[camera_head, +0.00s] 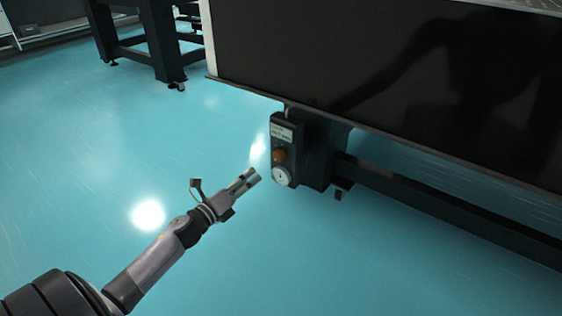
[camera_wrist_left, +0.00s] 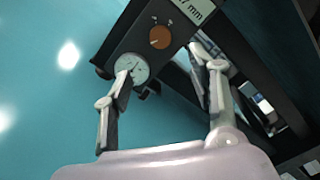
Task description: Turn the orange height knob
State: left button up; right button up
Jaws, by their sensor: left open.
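The orange height knob (camera_head: 280,155) is on a dark control box (camera_head: 298,133) fixed to the optical table's leg. A white label sits above the knob and a round white dial (camera_head: 282,176) below it. My left gripper (camera_head: 252,176) is just left of the box in the head view, apart from the knob. In the left wrist view the knob (camera_wrist_left: 160,37) shows ahead, beyond and between the open fingers (camera_wrist_left: 160,80). The left finger overlaps the dial's edge in that view. Nothing is held. My right gripper is not in view.
The optical table (camera_head: 330,70) with its dark side panel overhangs the box at upper right. A dark lower beam (camera_head: 440,205) runs right from the leg. Another dark table frame (camera_head: 160,45) stands at the back left. The turquoise floor (camera_head: 90,150) is clear at left.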

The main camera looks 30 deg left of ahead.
aim_at(277, 157)
pick_arm(q)
jog(key=w+b, duration=0.2)
jog(key=w, duration=0.2)
jog(key=w+b, duration=0.2)
jog(key=w, duration=0.3)
jog(key=w+d+b, duration=0.1)
jog(key=w+b, duration=0.1)
jog(key=w, duration=0.3)
jog(key=shift+c, duration=0.5)
jog(key=c, duration=1.1)
